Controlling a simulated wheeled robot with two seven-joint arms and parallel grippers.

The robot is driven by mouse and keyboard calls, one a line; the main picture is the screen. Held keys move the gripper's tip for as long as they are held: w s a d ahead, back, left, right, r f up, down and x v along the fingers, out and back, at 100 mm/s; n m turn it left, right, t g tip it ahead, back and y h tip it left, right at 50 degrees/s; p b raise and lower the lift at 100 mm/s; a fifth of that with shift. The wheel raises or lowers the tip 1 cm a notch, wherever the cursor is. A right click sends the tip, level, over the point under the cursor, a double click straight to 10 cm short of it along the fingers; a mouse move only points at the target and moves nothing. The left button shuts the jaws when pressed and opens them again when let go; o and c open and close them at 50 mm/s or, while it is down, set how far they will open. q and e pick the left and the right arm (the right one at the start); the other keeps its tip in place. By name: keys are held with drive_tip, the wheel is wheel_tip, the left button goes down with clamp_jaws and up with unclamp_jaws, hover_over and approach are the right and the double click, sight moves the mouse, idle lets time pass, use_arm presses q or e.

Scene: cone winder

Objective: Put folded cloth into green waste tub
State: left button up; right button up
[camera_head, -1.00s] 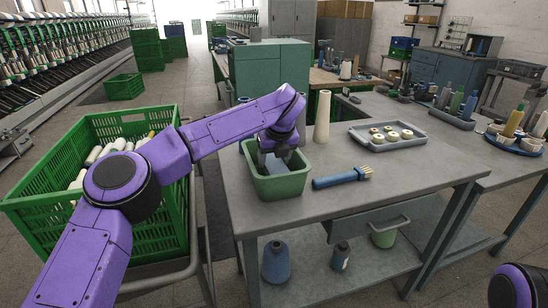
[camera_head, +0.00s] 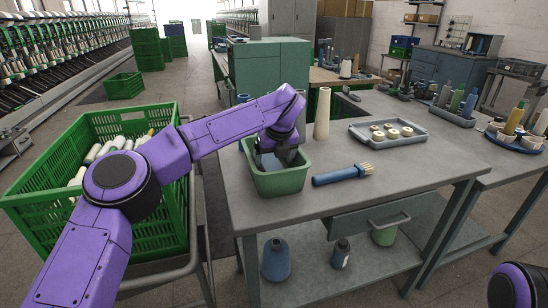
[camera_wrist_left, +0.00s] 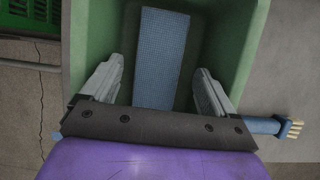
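The green waste tub (camera_head: 278,182) stands on the near left part of the grey table. The folded cloth (camera_wrist_left: 162,60) is blue and lies inside the tub, seen in the left wrist view between and beyond my fingers; a bit of blue also shows in the head view (camera_head: 270,162). My left gripper (camera_head: 279,155) reaches down into the tub's opening. In the left wrist view its two fingers (camera_wrist_left: 158,92) are wide apart, with clear gaps between each finger and the cloth. My right gripper is out of view; only part of my right arm shows at the lower right.
A blue-handled brush (camera_head: 342,175) lies right of the tub. A beige cone (camera_head: 322,114) stands behind it. A grey tray (camera_head: 388,134) with several cream rings lies further right. A green crate (camera_head: 95,215) of bobbins is at left. The table's front right is clear.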

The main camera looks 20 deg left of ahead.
use_arm(q)
drive_tip(key=shift+r+p, duration=0.3)
drive_tip(key=shift+r, duration=0.1)
drive_tip(key=v, duration=1.2)
drive_tip(key=shift+r, duration=0.2)
